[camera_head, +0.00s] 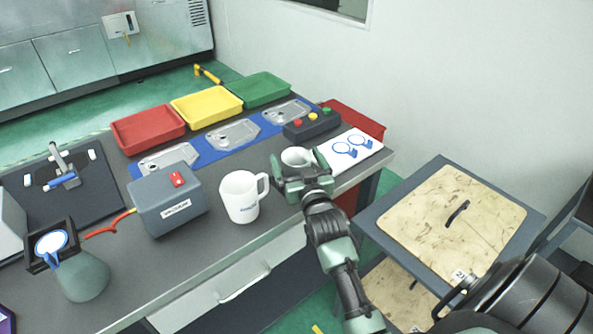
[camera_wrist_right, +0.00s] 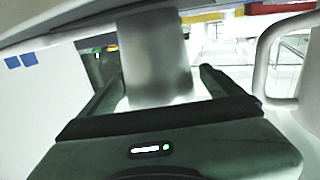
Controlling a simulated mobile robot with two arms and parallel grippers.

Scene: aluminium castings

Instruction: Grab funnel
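The funnel appears to be the small white round vessel (camera_head: 296,156) near the table's right end; its lower part is hidden by my gripper. In the right wrist view it shows as a pale, blurred upright body (camera_wrist_right: 155,55) between the fingers. My right gripper (camera_head: 299,170) has one finger on each side of it. In the wrist view the fingers (camera_wrist_right: 160,85) are spread, with a small gap at the right finger; contact at the left finger is unclear. My left gripper is in neither view.
A white mug (camera_head: 240,197) stands just left of my right gripper. A white sheet with blue circles (camera_head: 352,146) and a button box (camera_head: 312,124) lie behind.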

